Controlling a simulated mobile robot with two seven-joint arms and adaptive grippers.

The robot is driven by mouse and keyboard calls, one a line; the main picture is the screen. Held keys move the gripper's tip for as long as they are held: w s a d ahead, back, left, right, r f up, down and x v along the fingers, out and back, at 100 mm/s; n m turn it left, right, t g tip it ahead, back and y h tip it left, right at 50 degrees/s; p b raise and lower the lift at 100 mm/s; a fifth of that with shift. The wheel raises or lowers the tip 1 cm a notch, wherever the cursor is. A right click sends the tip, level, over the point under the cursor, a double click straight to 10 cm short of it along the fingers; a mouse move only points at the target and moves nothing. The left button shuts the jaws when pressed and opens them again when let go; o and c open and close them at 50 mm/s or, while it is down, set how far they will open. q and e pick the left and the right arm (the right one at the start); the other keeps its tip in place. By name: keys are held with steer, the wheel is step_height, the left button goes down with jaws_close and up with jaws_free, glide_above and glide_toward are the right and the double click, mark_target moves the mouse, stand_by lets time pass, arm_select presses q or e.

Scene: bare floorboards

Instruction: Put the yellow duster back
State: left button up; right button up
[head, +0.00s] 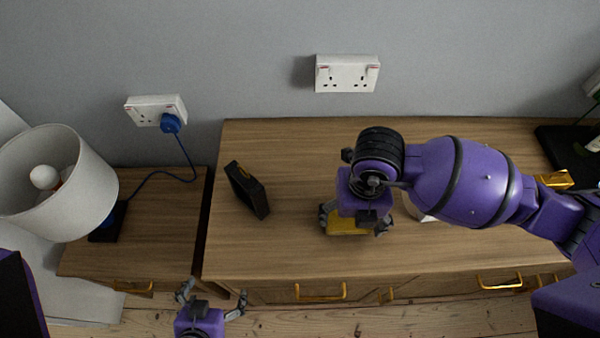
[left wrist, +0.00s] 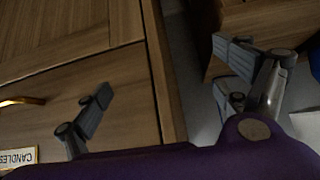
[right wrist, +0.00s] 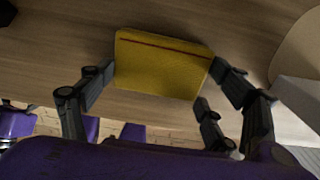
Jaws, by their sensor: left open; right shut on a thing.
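The yellow duster (head: 345,226) is a flat block over the middle of the wooden sideboard top (head: 290,150). My right gripper (head: 355,222) is shut on it from above, and my wrist hides part of it. In the right wrist view the duster (right wrist: 162,65) sits between the fingers, with a dark red line near one edge. I cannot tell whether it touches the wood. My left gripper (head: 212,295) is open and empty at the sideboard's front left. In the left wrist view a drawer with an upside-down CANDLES label (left wrist: 18,158) lies below it.
A black upright object (head: 247,190) stands left of the duster. A white object (head: 416,208) is partly hidden behind my right arm. A lamp (head: 70,195) stands on a lower cabinet at left. A black tray (head: 565,150) is at far right. Gold drawer handles (head: 320,292) project in front.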

steer(key=o, duration=1.2)
steer(key=shift+w+d+f, duration=0.1)
steer(key=shift+f, duration=0.05)
step_height(320, 180, up, 12)
steer(key=p, duration=0.1)
steer(key=shift+r, duration=0.25)
